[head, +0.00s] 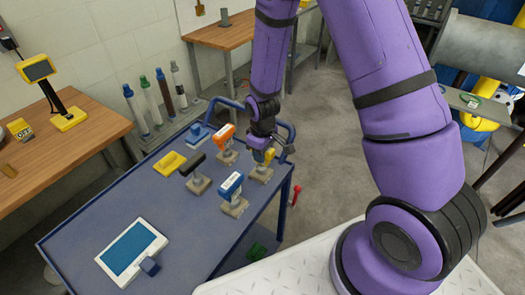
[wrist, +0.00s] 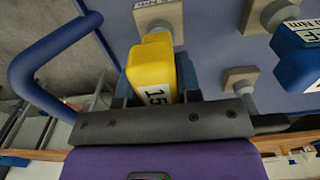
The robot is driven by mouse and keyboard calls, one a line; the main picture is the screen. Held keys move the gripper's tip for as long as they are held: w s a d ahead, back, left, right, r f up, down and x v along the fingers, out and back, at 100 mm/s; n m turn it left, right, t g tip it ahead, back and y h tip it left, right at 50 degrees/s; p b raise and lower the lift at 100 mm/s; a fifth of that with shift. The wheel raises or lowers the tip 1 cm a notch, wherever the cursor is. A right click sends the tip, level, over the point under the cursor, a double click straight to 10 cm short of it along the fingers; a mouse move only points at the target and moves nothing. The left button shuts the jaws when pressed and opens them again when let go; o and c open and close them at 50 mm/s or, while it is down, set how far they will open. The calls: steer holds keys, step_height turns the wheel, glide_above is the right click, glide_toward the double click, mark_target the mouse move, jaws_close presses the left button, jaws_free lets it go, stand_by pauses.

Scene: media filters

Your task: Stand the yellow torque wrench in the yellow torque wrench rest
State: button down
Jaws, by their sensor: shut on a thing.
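The yellow torque wrench (wrist: 152,68) is between my gripper's fingers, its yellow head with a "15" label facing the wrist camera. In the head view the wrench (head: 268,155) shows at the cart's right edge. My gripper (head: 266,145) is shut on it. A beige block with a label (wrist: 157,12) shows just beyond the yellow head in the wrist view. A beige block (head: 260,174), which looks like the yellow wrench's rest, is directly below it in the head view. Whether the wrench's lower end is inside the rest is hidden.
Orange (head: 226,136), black (head: 193,164) and blue (head: 232,186) tools stand in beige blocks close to my gripper. A yellow piece (head: 170,163), a blue piece (head: 197,136) and a tablet (head: 132,250) lie on the blue cart (head: 95,218).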

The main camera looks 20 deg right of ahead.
steer(key=shift+f, duration=0.25)
steer(key=c, duration=0.7)
jaws_free()
steer(key=shift+c, duration=0.2)
step_height(320, 180, up, 11)
steer(key=shift+r, duration=0.1)
steer(key=s+d+r+m+t, duration=0.25)
steer(key=s+r, duration=0.35)
steer(key=r, duration=0.6)
steer(key=s+d+r+m+t, duration=0.1)
steer(key=s+d+r+m, duration=0.15)
steer(key=s+r, duration=0.7)
steer(key=s+d+r+m+t, duration=0.1)
steer(key=s+r, duration=0.6)
steer(key=shift+s+d+r+m+t, duration=0.15)
steer(key=shift+d+r+m+t, duration=0.1)
steer(key=shift+d+m+t, duration=0.15)
